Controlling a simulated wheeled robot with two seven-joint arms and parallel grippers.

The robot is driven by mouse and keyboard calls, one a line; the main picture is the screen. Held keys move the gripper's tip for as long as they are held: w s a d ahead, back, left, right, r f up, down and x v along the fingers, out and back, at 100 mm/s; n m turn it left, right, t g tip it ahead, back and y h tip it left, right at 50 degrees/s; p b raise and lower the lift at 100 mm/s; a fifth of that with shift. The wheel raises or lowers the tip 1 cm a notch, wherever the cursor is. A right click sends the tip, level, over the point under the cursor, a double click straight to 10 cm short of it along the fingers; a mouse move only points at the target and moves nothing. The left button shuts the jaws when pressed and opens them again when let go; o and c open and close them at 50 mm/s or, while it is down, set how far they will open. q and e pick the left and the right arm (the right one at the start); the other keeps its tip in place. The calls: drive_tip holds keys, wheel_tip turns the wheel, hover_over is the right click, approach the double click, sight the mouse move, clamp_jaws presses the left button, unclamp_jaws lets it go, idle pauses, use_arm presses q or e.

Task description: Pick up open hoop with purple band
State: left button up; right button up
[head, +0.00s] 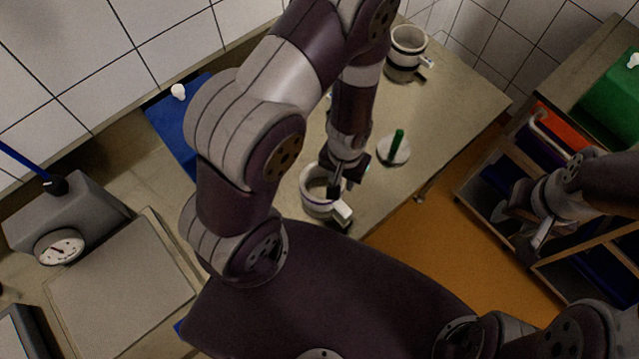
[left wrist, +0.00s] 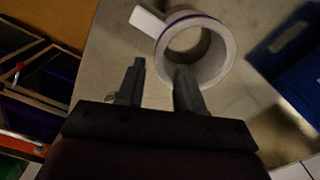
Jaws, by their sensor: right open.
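The open hoop with the purple band (left wrist: 222,68) is a white ring, open at the top, with a pale block-like handle (left wrist: 148,21). In the head view the hoop (head: 312,207) stands on the bench near its front edge, partly hidden by my left gripper (head: 341,187). In the left wrist view my left gripper (left wrist: 160,66) is open. One fingertip overlaps the hoop's near wall and the other is to the left of it, outside the ring. I cannot tell whether they touch. My right gripper (head: 535,232) is open and empty, by the shelf at the right.
A white hoop with dark bands (head: 406,45) stands at the back of the bench. A white disc with a green handle (head: 393,153) lies between them. A blue container (head: 170,120) and a dial scale (head: 62,246) are at left. A wooden rack (head: 487,185) is at right.

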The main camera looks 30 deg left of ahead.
use_arm(q)
wheel_tip(320, 180, down, 8)
drive_tip(key=shift+s+a+f+p, duration=0.1)
drive_tip(key=shift+f+p, duration=0.05)
drive_tip(key=shift+p, duration=0.25)
drive_tip(key=shift+w+f, duration=0.2)
drive_tip(key=shift+f, duration=0.2)
drive_tip(key=shift+s+r, duration=0.1)
clamp_jaws()
